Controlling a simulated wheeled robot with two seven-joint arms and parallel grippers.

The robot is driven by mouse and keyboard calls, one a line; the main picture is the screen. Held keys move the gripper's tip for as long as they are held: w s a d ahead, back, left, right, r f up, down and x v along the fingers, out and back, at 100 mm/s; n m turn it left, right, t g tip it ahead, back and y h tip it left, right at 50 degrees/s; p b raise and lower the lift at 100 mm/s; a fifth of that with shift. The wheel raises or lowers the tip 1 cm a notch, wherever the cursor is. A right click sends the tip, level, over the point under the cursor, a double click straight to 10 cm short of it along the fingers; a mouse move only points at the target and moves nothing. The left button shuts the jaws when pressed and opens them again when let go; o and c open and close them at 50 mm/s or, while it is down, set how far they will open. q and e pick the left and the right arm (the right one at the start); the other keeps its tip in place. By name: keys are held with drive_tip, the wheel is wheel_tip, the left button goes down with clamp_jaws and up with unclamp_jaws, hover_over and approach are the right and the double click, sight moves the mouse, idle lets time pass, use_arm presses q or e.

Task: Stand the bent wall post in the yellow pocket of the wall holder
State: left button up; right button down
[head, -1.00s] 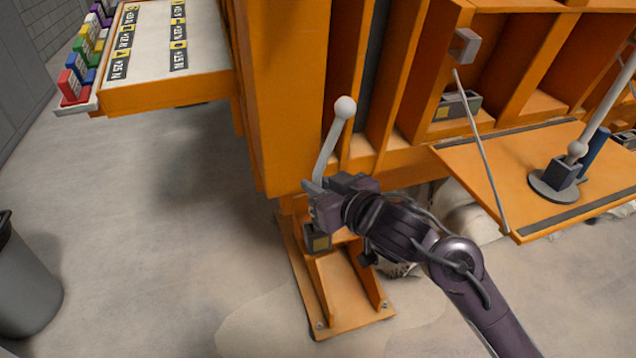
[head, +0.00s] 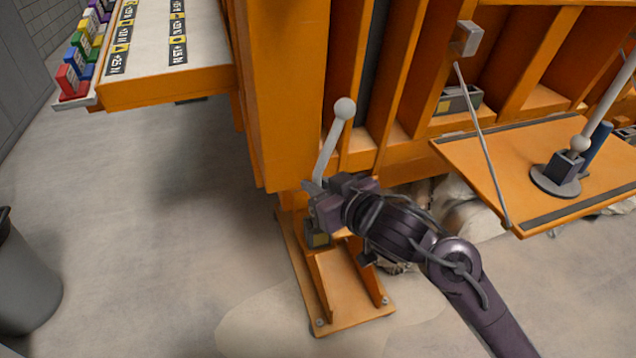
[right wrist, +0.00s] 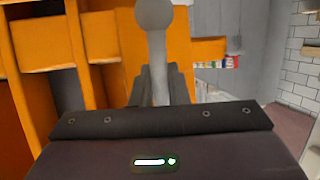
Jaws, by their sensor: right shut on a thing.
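The bent wall post (head: 329,145) is pale grey with a ball on top and a bend just below it. My right gripper (head: 317,195) is shut on its lower part. The post and ball also rise beyond the jaws in the right wrist view (right wrist: 157,40). The post's lower end is hidden behind the gripper. Just below is a dark block with a yellow face (head: 318,239), by the orange foot; I cannot tell whether the post touches it. A grey holder (head: 461,101) with a yellow square at its left end sits in a bay of the orange wall. My left gripper is not in view.
An orange platform (head: 480,180) at right carries a base disc (head: 555,182) with a leaning grey post. A thin rod (head: 483,145) slants in front of the wall bays. A table (head: 165,85) with coloured blocks stands upper left, a grey bin (head: 25,275) lower left. Floor between is clear.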

sight(318, 164)
drive_tip(key=shift+f+b, duration=0.35)
drive_tip(key=shift+f, duration=0.5)
drive_tip(key=c, duration=1.3)
unclamp_jaws()
drive_tip(key=o, duration=0.5)
drive_tip(key=shift+c, duration=0.2)
drive_tip(key=shift+r, duration=0.1)
wheel_tip(318, 164, up, 8)
drive_tip(key=p, duration=0.9)
